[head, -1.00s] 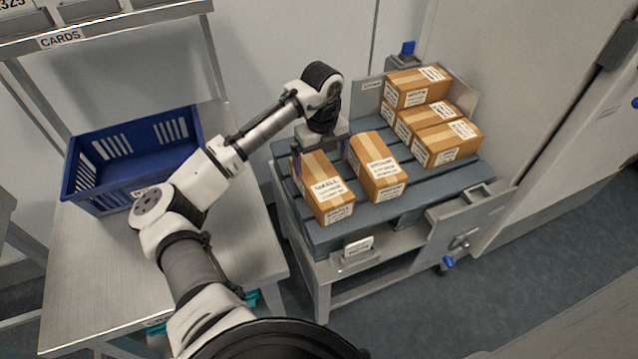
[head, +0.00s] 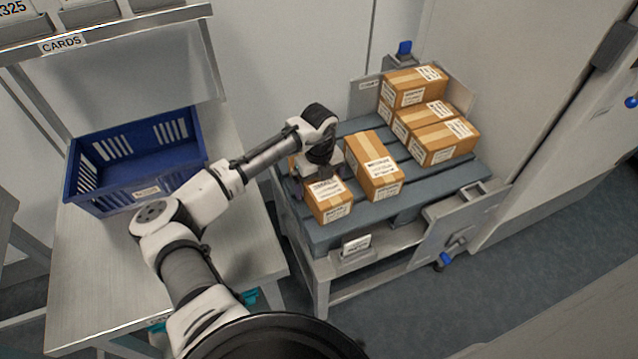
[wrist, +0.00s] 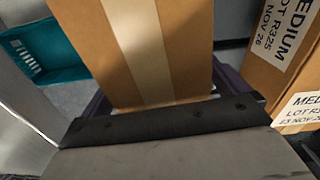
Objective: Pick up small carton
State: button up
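The small carton (head: 328,205) is a brown box with pale tape and white labels. It lies at the left front of the grey slatted pallet in the head view, its middle hidden under my gripper (head: 322,178). In the wrist view the carton (wrist: 160,50) fills the middle, tape running lengthwise. My gripper (wrist: 165,98) is open around it, with a purple finger at each side. I cannot tell whether the fingers touch it. A medium carton (head: 374,165) lies just to the right; it also shows in the wrist view (wrist: 284,60).
More cartons (head: 440,140) are stacked at the pallet's (head: 400,208) back right. A blue crate (head: 110,195) stands on the metal table (head: 90,270) at left. The gap beside the medium carton is narrow.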

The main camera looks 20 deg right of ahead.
jog(key=c, duration=1.2)
jog(key=shift+c, duration=0.2)
jog(key=shift+r, duration=0.15)
